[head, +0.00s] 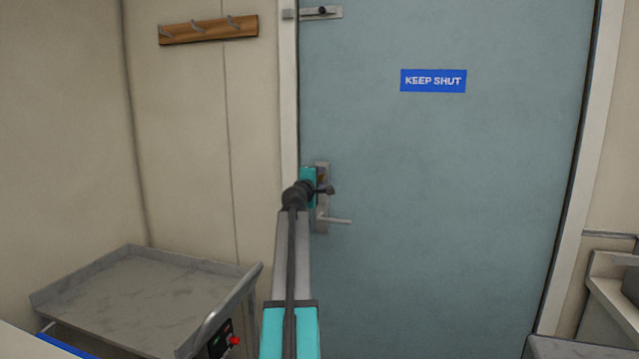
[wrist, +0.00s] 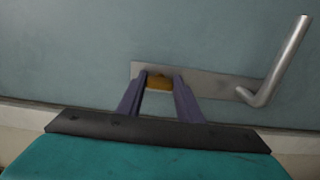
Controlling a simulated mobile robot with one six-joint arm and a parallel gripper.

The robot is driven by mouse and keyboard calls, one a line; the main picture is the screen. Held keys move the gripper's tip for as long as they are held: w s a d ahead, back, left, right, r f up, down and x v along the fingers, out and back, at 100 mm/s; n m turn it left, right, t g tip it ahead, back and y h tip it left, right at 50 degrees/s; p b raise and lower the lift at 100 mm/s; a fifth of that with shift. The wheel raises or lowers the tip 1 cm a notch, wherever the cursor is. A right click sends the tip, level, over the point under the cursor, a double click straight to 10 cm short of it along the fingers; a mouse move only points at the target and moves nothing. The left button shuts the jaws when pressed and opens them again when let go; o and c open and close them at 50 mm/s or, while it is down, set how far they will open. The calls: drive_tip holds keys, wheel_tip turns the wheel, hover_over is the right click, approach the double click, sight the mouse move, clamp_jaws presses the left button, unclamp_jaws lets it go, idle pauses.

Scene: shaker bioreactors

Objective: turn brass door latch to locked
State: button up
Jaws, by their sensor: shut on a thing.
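The brass latch (wrist: 158,82) shows in the wrist view as a small yellow-brown piece on the grey door plate (wrist: 212,86). My gripper (wrist: 160,80) has its two purple fingers on either side of it, shut on it. How far the latch is turned cannot be told, as the fingers cover its ends. In the head view my gripper (head: 323,178) is at the upper part of the door plate (head: 322,222), and my own wrist hides most of the latch. The blue-grey door (head: 450,190) looks shut against its frame.
A lever handle (head: 339,221) sticks out just below my gripper, and it is at the right in the wrist view (wrist: 283,62). A slide bolt (head: 321,12) is at the door's top. A grey-topped cart (head: 140,300) stands at left. A hook rail (head: 208,30) hangs on the wall.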

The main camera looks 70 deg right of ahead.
idle(0.3)
drive_tip(key=o, duration=1.1)
drive_tip(key=shift+a, duration=0.1)
drive_tip(key=shift+s+a+b, duration=0.2)
drive_tip(key=shift+a, duration=3.2)
drive_tip(key=shift+s+a+b, duration=0.2)
drive_tip(key=shift+a, duration=3.2)
